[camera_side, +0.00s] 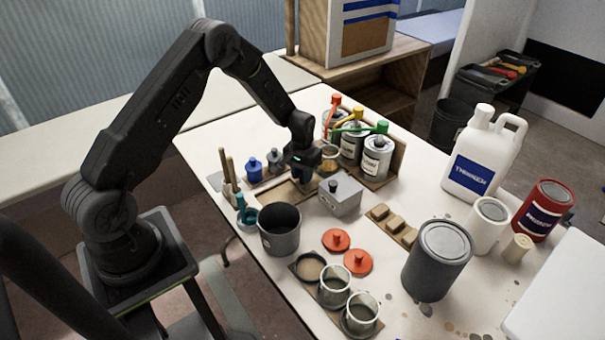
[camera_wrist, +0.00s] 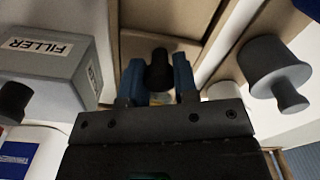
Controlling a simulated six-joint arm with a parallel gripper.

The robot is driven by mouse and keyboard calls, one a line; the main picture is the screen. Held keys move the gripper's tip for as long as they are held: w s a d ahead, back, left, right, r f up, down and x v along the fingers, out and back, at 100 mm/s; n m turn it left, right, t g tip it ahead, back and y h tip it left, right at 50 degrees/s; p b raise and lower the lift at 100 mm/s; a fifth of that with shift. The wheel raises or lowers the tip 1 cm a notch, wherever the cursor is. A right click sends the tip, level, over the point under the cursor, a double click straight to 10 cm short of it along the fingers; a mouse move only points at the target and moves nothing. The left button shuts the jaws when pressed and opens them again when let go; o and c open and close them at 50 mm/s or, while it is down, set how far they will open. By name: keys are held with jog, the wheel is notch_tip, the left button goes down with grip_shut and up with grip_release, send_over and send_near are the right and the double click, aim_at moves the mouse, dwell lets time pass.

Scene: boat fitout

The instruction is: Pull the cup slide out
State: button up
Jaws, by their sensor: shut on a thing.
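My gripper (camera_side: 303,172) is low over the back middle of the table in the side view. In the wrist view its two blue fingertips (camera_wrist: 159,82) are shut on a black knob (camera_wrist: 159,68), one on each side. The knob stands at the near end of the wooden cup slide (camera_wrist: 140,46). In the side view the slide (camera_side: 290,194) shows as a flat wooden strip, and my gripper hides the knob. A small metal cup (camera_side: 329,157) stands just right of my gripper, below the taps.
A grey FILLER box (camera_side: 341,197) stands close in front of my gripper. Canisters with coloured taps (camera_side: 377,157) stand to its right. A blue knobbed piece (camera_side: 254,168) and a grey one (camera_side: 275,160) stand to its left. A dark pot (camera_side: 280,235) is nearer.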

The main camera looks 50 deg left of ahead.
grip_shut()
jog(key=shift+s, duration=0.1)
jog(key=s, duration=0.8)
jog(key=shift+s, duration=0.1)
jog(key=o, duration=0.9)
grip_release()
jog(key=shift+r, duration=0.1)
notch_tip(320, 180, up, 14)
jog(key=shift+f, duration=0.2)
